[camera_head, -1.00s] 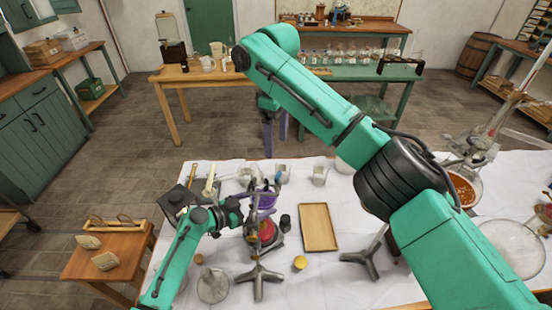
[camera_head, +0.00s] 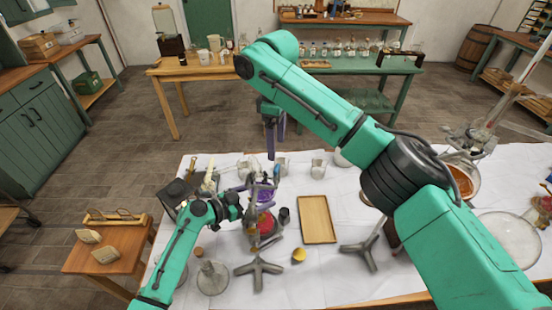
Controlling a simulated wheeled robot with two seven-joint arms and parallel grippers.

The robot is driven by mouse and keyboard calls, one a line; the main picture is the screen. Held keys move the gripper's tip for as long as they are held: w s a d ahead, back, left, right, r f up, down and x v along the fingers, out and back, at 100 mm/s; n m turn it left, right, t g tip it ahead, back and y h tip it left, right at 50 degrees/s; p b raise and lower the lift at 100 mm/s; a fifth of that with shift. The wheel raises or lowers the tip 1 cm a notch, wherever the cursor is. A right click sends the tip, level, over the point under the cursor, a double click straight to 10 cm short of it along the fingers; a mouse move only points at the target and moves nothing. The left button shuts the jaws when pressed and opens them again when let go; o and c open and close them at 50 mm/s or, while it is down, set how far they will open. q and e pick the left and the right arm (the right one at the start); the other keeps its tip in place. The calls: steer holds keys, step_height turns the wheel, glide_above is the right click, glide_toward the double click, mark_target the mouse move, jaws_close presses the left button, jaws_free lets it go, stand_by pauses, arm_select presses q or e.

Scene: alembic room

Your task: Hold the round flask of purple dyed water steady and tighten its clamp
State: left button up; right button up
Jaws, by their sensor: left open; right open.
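The round flask of purple dyed water (camera_head: 264,196) is on the white-covered table, partly hidden behind my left gripper and a metal stand. Its clamp is too small and covered to make out clearly. My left gripper (camera_head: 262,200) is open at the flask; I cannot tell whether its fingers touch the glass. My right gripper (camera_head: 275,142) is open and empty, fingers pointing down, above and beyond the flask near the table's far edge. A red flask (camera_head: 265,224) sits just in front of the purple one, by the stand.
A wooden tray (camera_head: 318,220) lies right of the flasks. Stand feet (camera_head: 258,271), a second tripod (camera_head: 362,252), a yellow-topped jar (camera_head: 299,255) and a dark jar (camera_head: 284,215) are close by. Beakers (camera_head: 318,169) stand at the back.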

mark_target(276, 167)
step_height(276, 167, down, 8)
steer(key=shift+r, duration=0.15)
jaws_close()
steer(key=shift+m, duration=0.3)
steer(key=m, duration=0.4)
steer(key=shift+a+r+m, duration=0.1)
steer(key=shift+m, duration=0.2)
steer(key=m, duration=0.4)
steer(key=shift+w+m, duration=0.1)
steer(key=shift+m, duration=0.2)
steer(key=shift+f, duration=0.25)
stand_by(0.7)
